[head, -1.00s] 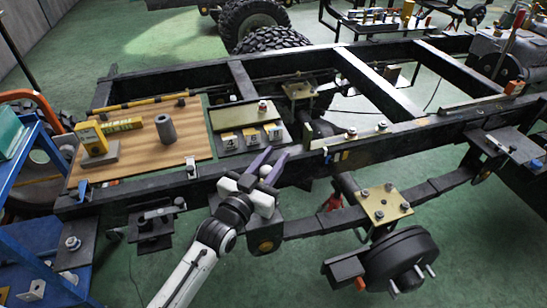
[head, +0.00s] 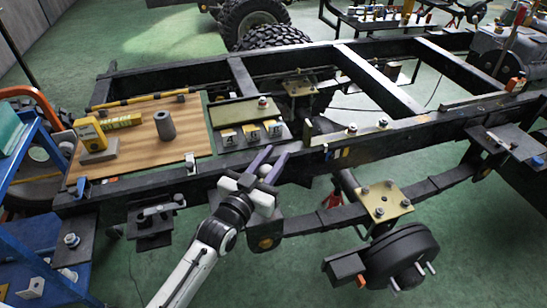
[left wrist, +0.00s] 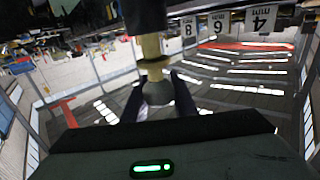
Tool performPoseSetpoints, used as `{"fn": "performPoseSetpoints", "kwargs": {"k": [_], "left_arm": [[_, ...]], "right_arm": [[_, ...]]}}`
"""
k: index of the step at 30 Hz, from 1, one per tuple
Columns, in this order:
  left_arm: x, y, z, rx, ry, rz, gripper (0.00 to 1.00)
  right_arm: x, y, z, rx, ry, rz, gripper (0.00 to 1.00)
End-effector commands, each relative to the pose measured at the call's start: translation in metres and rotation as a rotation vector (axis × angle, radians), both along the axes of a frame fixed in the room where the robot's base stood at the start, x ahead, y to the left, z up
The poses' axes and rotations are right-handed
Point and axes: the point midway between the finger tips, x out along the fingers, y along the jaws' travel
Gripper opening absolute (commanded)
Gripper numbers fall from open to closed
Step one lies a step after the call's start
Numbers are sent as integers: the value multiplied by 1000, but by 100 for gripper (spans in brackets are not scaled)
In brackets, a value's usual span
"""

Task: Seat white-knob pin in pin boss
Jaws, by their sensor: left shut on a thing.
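My left gripper (head: 271,158) is at the near side rail of the chassis, with its two purple-grey fingers pointing away from me. A small white knob (head: 266,171) shows between the fingers, and the gripper is shut on it. In the left wrist view the fingers lie on either side of a greyish knob (left wrist: 158,91). A brass-coloured stepped part (left wrist: 152,60) is in line with the knob and runs up to a dark part at the top of the picture. Whether this brass part is the pin or the boss, and how deep the pin sits, I cannot tell. My right gripper is out of view.
Number blocks (head: 251,132) stand on a tray just beyond my fingers. A wooden board (head: 140,160) with a grey cylinder (head: 165,125) lies to the left. The dark chassis rail (head: 340,155) runs past my gripper. A wheel hub (head: 402,250) sits at the lower right.

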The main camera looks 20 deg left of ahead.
Motion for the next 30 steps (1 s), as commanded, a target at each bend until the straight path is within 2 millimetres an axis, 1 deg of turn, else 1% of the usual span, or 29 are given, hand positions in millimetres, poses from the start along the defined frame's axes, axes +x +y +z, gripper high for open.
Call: {"fn": "performPoseSetpoints", "kwargs": {"k": [18,30], "left_arm": [[0,0,-15,0,-2,0,0],[0,0,-16,-1,-3,0,0]], "right_arm": [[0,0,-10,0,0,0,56],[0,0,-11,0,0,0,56]]}}
